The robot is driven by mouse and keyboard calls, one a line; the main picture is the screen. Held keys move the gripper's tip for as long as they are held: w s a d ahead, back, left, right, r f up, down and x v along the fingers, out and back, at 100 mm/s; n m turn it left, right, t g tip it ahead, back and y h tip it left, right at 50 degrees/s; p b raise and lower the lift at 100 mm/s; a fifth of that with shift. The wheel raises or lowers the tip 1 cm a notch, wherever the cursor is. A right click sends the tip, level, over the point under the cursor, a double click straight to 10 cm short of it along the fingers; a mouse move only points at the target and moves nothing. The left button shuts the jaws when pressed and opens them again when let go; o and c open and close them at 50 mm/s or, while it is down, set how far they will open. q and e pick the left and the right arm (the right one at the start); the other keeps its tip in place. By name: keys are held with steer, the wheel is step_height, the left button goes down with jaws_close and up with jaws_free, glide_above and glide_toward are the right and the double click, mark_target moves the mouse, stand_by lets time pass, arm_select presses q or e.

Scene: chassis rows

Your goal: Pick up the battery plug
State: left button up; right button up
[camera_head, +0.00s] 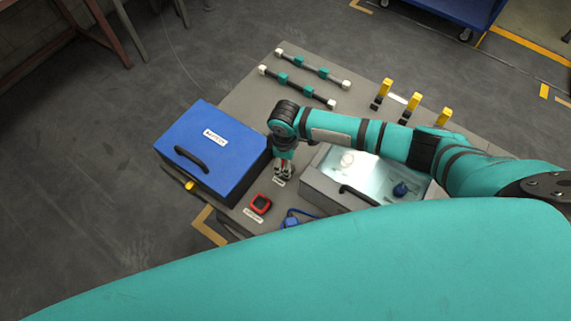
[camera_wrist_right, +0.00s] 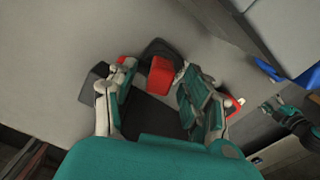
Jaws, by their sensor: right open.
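In the right wrist view, a red block (camera_wrist_right: 160,76) with a dark part behind it lies between the fingers of my right gripper (camera_wrist_right: 155,92); it looks like the battery plug. My right gripper is open, with a finger on each side of it, and I see no grip on it. In the head view, my right gripper (camera_head: 283,172) points down at the bench between the blue case and the grey box, over a small white label. It hides what is under it there. My left gripper does not show.
A blue lidded case (camera_head: 212,150) stands left and an open grey box (camera_head: 322,187) right of the gripper. A red-framed dark square (camera_head: 260,204) sits in front, near a blue part (camera_head: 290,222). Two rods (camera_head: 297,87) and several yellow-topped clamps (camera_head: 410,102) are behind.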

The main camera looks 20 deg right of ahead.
steer(key=shift+c, duration=0.4)
jaws_close()
